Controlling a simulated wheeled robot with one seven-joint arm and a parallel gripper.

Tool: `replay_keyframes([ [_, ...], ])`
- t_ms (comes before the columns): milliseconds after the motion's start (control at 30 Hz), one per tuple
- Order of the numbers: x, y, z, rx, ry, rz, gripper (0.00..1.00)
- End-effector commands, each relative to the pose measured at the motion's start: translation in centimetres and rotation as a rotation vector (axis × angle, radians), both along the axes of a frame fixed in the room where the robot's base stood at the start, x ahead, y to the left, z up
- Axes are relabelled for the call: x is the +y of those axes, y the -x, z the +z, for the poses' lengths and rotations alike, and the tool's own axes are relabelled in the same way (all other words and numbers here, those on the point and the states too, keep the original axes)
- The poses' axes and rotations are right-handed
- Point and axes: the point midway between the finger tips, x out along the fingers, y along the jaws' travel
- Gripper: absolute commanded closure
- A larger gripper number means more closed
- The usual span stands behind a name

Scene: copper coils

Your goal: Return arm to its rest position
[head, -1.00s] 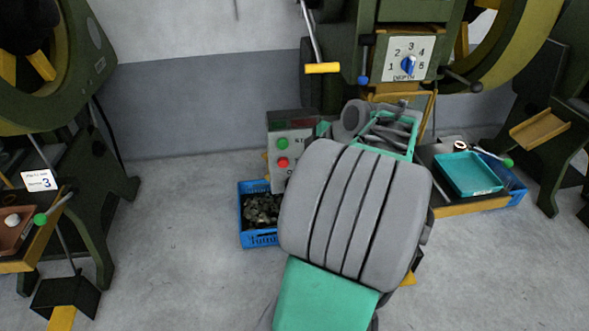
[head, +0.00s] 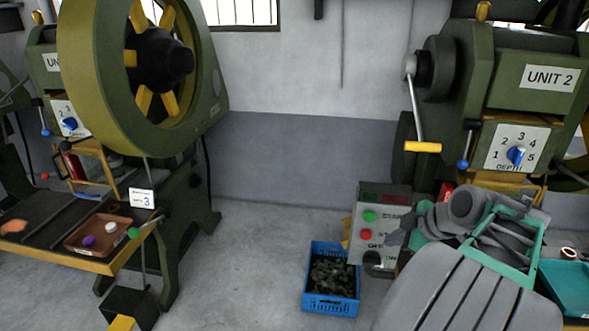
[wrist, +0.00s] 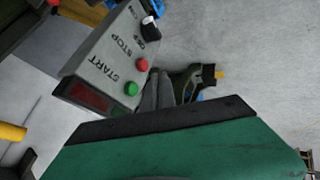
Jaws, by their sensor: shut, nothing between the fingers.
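My gripper (wrist: 158,90) shows in the wrist view as two grey fingers pressed together, with nothing held. It also shows near the control box in the head view (head: 394,238). The grey control box (head: 377,232) carries a green button and a red button, START and STOP. The same box fills the upper left of the wrist view (wrist: 95,85). I cannot tell the exact gap between the fingers and the box.
A blue crate (head: 331,304) of dark pieces stands on the floor left of my arm. The UNIT 2 press (head: 500,92) stands behind it. A teal tray (head: 570,285) lies at the right edge. Another press (head: 193,215) with a brown tray (head: 93,241) stands at left.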

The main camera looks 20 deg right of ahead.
Motion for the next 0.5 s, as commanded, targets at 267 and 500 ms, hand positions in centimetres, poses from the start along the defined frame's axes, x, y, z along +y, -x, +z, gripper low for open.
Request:
replay_keyframes([
  [267,-1.4,3.1,-3.6,0.150,-0.380,-0.624,1.00],
  [500,-0.2,10.9,-9.6,0.341,-0.634,-1.340,1.00],
])
